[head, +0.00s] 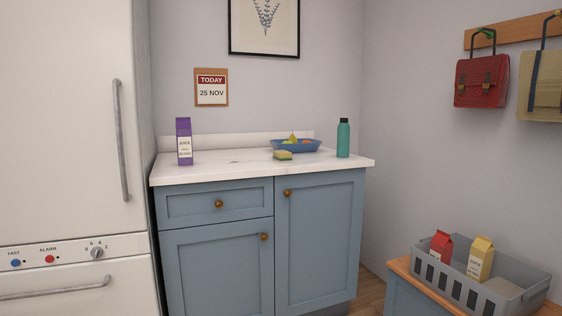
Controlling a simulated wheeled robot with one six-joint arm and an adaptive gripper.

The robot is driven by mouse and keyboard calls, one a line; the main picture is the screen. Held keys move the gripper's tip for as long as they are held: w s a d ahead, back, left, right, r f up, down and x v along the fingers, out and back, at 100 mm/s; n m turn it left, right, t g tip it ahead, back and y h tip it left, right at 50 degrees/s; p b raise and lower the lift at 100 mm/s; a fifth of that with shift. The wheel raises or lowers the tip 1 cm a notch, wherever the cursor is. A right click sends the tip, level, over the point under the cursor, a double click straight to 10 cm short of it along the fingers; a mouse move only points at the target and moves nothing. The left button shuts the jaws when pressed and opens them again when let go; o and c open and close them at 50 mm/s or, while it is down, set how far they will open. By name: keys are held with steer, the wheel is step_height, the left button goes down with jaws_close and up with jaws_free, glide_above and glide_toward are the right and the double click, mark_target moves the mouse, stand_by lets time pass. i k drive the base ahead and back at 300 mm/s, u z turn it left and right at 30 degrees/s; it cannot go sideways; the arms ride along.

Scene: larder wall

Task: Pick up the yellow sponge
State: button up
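The yellow sponge (282,156) lies on the white countertop (215,171), a little right of the middle in the head view. It sits just in front of the blue fruit bowl (297,147), close to its left end; whether they touch I cannot tell. The sponge looks small, with a darker greenish part. My gripper is not in view.
A purple juice carton (184,142) stands on the counter's left and a teal bottle (343,138) on its right. A white fridge (65,120) is at left. A grey crate (462,283) with cartons sits on a low bench at lower right. The counter front is mostly clear.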

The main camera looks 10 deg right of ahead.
mark_target(282, 156)
steer(key=u, duration=0.65)
steer(key=i, duration=0.8)
steer(key=u, duration=0.45)
steer(key=i, duration=0.65)
steer(key=z, duration=0.75)
steer(key=i, duration=0.6)
steer(key=z, duration=0.6)
